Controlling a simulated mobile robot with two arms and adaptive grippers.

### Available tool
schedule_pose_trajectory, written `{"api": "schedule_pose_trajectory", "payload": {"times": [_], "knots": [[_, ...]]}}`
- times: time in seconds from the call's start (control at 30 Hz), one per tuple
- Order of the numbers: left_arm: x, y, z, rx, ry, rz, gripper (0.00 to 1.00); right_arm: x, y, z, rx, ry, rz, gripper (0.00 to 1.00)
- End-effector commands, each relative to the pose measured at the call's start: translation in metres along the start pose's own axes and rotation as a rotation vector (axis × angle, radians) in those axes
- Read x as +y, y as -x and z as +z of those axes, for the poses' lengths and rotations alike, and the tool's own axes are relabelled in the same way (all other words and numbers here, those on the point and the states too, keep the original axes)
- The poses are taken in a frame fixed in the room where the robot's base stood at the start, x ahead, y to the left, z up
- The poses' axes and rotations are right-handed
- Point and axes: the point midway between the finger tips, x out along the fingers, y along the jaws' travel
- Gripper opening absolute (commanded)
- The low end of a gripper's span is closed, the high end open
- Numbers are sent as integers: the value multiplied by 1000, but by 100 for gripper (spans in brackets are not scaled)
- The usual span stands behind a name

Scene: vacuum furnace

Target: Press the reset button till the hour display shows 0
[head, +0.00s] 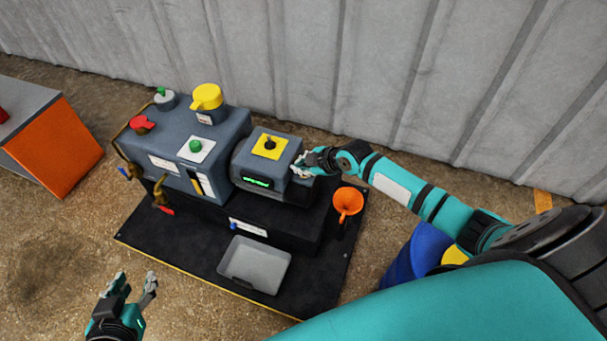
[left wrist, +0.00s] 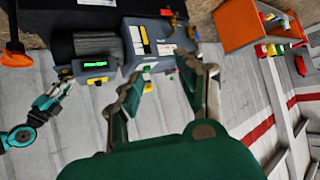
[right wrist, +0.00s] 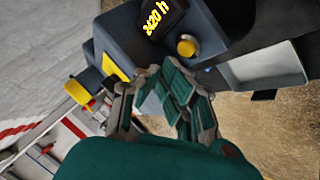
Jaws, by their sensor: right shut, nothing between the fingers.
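The hour display (right wrist: 162,15) shows in the right wrist view with yellow characters that look like "2420 h". A round yellow button (right wrist: 187,46) sits beside it on the dark housing; it looks like the reset button. My right gripper (head: 301,166) is at the right side of the smaller grey-blue unit (head: 262,145). In the right wrist view its fingers (right wrist: 165,85) are shut and empty, below the button in the picture and seemingly apart from it. My left gripper (head: 134,281) is open and empty, left of the base plate; its spread fingers show in the left wrist view (left wrist: 165,85).
The furnace body (head: 205,130) carries a yellow knob (head: 207,97), a green button (head: 196,146) and a red handle (head: 142,123). A green display (head: 257,182) faces front. A corrugated wall (head: 350,80) rises behind.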

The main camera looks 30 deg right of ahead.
Motion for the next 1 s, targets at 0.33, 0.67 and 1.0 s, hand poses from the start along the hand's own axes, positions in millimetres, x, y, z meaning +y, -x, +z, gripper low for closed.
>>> {"api": "schedule_pose_trajectory", "payload": {"times": [0.33,0.67,1.0], "knots": [[2,-2,-12,64,0,4,38,-2,-2,2,0,0,0,0],[2,-2,-12,62,0,4,38,-2,-2,2,0,0,0,0],[2,-2,-12,61,0,4,38,-2,-2,2,0,0,0,0]]}}
